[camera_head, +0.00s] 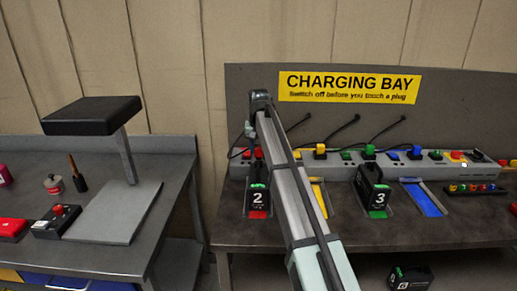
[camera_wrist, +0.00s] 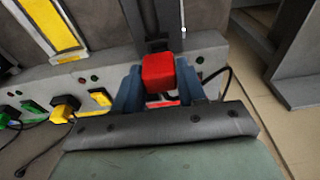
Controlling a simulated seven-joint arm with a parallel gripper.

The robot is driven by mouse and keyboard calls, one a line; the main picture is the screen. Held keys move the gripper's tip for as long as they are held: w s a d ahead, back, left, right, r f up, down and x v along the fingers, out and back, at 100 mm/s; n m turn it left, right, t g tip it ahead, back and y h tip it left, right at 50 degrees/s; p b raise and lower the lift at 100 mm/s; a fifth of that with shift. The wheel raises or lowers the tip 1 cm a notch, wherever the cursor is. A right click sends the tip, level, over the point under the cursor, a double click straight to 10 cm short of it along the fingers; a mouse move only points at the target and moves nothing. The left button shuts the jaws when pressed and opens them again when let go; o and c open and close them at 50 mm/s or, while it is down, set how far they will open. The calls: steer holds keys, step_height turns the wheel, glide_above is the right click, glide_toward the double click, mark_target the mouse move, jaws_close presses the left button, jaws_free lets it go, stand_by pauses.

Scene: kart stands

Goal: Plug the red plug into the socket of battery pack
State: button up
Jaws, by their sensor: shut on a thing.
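My gripper (camera_wrist: 158,85) is shut on the red plug (camera_wrist: 158,70), a small red block between its two blue-grey fingers in the wrist view. The plug is over the grey power strip; whether it is seated in a strip socket cannot be told. In the head view my arm's end is above the strip's left end and largely hides plug and fingers. The black battery pack marked 2 (camera_head: 257,198) stands upright on the bench just in front, by a red pad. The pack marked 3 (camera_head: 373,188) stands further right. Their sockets are too small to make out.
The grey power strip (camera_head: 452,170) runs along the bench back, with yellow (camera_head: 320,151), green (camera_head: 370,151) and blue (camera_head: 415,152) plugs and black cables. Another black pack (camera_head: 410,277) is low at the front. A left table (camera_head: 110,250) holds a lamp-like stand (camera_head: 127,155).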

steer(key=shift+f, duration=1.4)
stand_by(0.4)
steer(key=o, duration=1.2)
steer(key=shift+c, duration=0.2)
steer(key=shift+r, duration=0.1)
step_height(320, 180, up, 14)
steer(key=s, duration=0.2)
steer(key=shift+f, duration=0.25)
